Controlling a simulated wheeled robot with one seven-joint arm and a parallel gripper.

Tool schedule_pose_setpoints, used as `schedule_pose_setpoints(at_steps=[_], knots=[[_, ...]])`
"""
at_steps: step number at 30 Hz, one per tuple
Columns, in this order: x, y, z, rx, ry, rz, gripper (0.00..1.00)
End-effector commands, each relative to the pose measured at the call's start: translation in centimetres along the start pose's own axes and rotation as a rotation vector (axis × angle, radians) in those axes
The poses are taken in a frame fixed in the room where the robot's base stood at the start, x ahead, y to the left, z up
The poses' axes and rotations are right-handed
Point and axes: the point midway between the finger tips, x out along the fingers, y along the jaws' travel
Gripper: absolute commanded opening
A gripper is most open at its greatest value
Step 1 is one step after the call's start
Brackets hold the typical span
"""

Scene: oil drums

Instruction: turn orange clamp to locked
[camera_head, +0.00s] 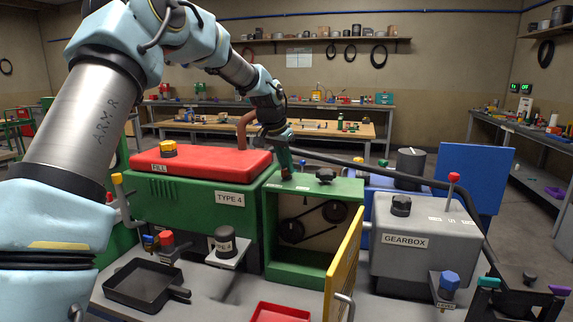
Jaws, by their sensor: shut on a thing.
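My gripper (287,171) is at the far end of my arm, just above the left part of the top of the green cabinet (348,188). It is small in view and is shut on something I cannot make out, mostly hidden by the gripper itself. No orange clamp can be picked out for certain. Small white labels (303,188) lie on the cabinet top beside the gripper, too small to read. A black knob (325,175) stands on the cabinet top just right of the gripper.
The cabinet's yellow door (343,270) stands open toward the front. A red-lidded green TYPE 4 box (230,199) is at left, a grey gearbox (405,243) at right. A dark bar (400,176) slants past behind the cabinet. A black pan (143,285) sits front left.

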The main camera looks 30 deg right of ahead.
Motion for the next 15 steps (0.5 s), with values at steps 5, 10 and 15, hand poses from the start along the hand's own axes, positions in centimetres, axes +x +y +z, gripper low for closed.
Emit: schedule_pose_setpoints(at_steps=[5,10,15], knots=[[0.00,0.01,-0.01,0.005,0.000,0.001,0.00],[0.00,0.02,-0.01,0.005,0.000,0.001,0.00],[0.00,0.02,-0.01,0.004,0.000,0.001,0.31]])
